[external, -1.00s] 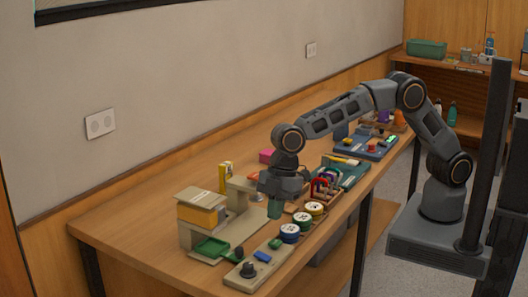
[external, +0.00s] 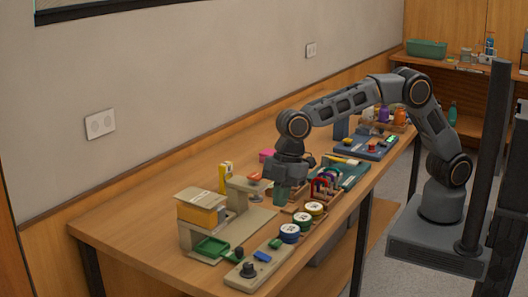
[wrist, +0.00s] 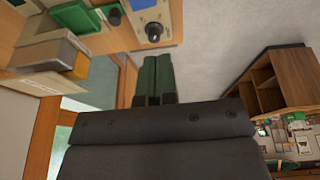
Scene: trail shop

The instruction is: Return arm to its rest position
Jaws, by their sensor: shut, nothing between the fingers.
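My gripper (external: 280,194) is above the wooden workbench (external: 130,222), pointing down, its green fingers together with nothing between them. In the wrist view the shut fingers (wrist: 153,78) show side by side at the centre. In the external view my arm reaches from its base at the right across the bench, with the elbow raised. The gripper hangs close to the row of coloured round spools (external: 302,221) and the rack of coloured loops (external: 322,183). Whether it touches anything below cannot be told.
A beige stand with a yellow box (external: 202,211) and green tray (external: 212,247) is left of the gripper. A strip with a black knob (external: 248,269) lies at the bench's front. A blue board (external: 368,147) is farther back. Bare bench lies at left.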

